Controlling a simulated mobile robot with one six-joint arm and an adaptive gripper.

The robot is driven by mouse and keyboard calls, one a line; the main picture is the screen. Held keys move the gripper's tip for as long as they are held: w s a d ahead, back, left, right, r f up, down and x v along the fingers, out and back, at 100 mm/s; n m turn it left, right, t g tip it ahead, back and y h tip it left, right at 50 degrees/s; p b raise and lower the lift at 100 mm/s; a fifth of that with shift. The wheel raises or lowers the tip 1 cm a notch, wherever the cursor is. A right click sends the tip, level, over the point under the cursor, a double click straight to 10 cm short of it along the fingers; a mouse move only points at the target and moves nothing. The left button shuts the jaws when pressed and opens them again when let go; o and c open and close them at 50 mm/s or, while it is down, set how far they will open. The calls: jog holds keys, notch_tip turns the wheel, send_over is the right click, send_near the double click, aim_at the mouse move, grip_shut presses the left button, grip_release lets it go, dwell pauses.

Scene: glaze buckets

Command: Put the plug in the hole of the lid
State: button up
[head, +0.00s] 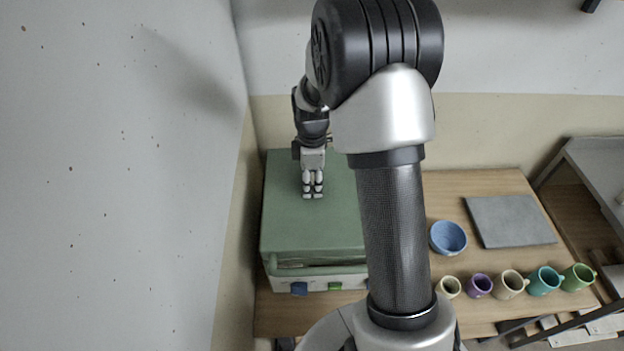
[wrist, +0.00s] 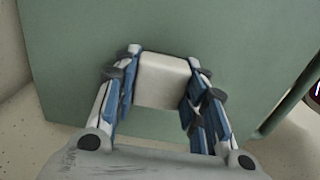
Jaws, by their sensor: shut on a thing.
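The plug (wrist: 165,84) is a pale, off-white block with flat faces. My gripper (wrist: 164,60) is shut on it, with blue-and-white fingers on its left and right sides. In the head view my gripper (head: 313,195) points down over the green lid (head: 325,225) of a boxy unit, and the plug cannot be made out there. The lid's green surface (wrist: 75,60) fills most of the wrist view behind the plug. The hole does not show in either view. I cannot tell whether the plug touches the lid or sits above it.
A grey wall (head: 130,180) stands close on the left. A green handle bar (head: 315,269) runs along the lid's front. To the right on the wooden table (head: 480,190) are a blue bowl (head: 448,238), a grey slab (head: 510,221) and several mugs (head: 509,284).

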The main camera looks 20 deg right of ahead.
dwell(0.4)
jog(key=shift+f, duration=0.2)
jog(key=o, duration=1.2)
jog(key=shift+c, duration=0.2)
jog(key=shift+o, duration=0.6)
jog(key=shift+o, duration=0.6)
jog(key=shift+r, duration=0.1)
jog(key=shift+r+p, duration=2.7)
jog(key=shift+r, duration=1.25)
